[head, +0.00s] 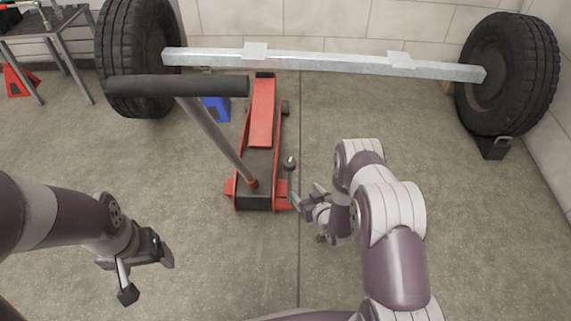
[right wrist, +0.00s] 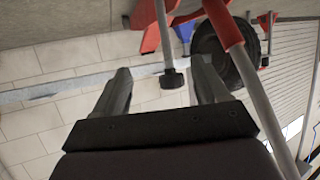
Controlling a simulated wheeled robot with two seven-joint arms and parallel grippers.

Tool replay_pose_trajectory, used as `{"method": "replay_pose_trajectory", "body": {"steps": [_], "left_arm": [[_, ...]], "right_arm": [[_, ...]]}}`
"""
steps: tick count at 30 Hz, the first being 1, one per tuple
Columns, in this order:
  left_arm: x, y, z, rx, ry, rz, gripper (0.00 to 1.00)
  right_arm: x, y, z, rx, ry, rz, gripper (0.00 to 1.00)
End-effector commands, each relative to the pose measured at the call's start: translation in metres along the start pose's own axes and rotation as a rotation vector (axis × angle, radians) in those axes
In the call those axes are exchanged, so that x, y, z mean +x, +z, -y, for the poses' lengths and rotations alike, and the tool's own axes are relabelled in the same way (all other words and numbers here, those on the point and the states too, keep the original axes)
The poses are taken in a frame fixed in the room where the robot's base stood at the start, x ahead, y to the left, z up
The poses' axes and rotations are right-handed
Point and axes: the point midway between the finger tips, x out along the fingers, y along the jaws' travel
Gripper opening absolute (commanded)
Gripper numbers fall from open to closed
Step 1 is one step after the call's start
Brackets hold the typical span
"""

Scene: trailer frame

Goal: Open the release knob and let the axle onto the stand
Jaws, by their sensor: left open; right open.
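The red floor jack (head: 263,112) stands under the middle-left of the pale metal axle (head: 320,63). Its long handle (head: 215,125) leans up toward me with a dark crossbar. The small dark release knob (head: 290,163) is at the jack's right rear. My right gripper (head: 306,196) is open just right of the jack, close to the knob. In the right wrist view the knob (right wrist: 172,79) appears between the open fingers, toward their tips; contact is not visible. The blue stand (head: 215,108) is below the axle's left part, partly hidden. My left gripper (head: 147,278) is open and empty, left of the jack.
Tyres stand at the left (head: 140,55) and right (head: 508,75) ends of the axle. A dark wheel chock (head: 493,148) sits by the right tyre. A metal table (head: 45,22) and a red stand (head: 20,80) are at the upper left.

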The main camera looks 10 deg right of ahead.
Motion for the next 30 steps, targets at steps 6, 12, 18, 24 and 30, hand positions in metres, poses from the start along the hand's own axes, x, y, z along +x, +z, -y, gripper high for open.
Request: {"method": "replay_pose_trajectory", "body": {"steps": [6,12,18,24,30], "left_arm": [[0.008,0.001,0.000,0.000,0.000,0.000,0.81],[0.028,0.003,0.000,0.000,0.000,-0.001,0.81],[0.058,0.007,0.000,0.000,0.000,0.000,0.81],[0.075,0.009,0.000,0.000,0.000,0.000,0.81],[0.077,0.009,0.000,0.000,0.000,0.000,0.81]], "right_arm": [[-0.006,-0.024,0.006,-0.006,-0.030,-0.376,0.73],[0.021,-0.035,0.008,-0.008,-0.033,-0.409,0.73],[0.070,-0.053,0.009,-0.008,-0.033,-0.406,0.73],[0.101,-0.070,0.010,-0.008,-0.031,-0.404,0.73],[0.108,-0.078,0.010,-0.006,-0.031,-0.402,0.73]]}}
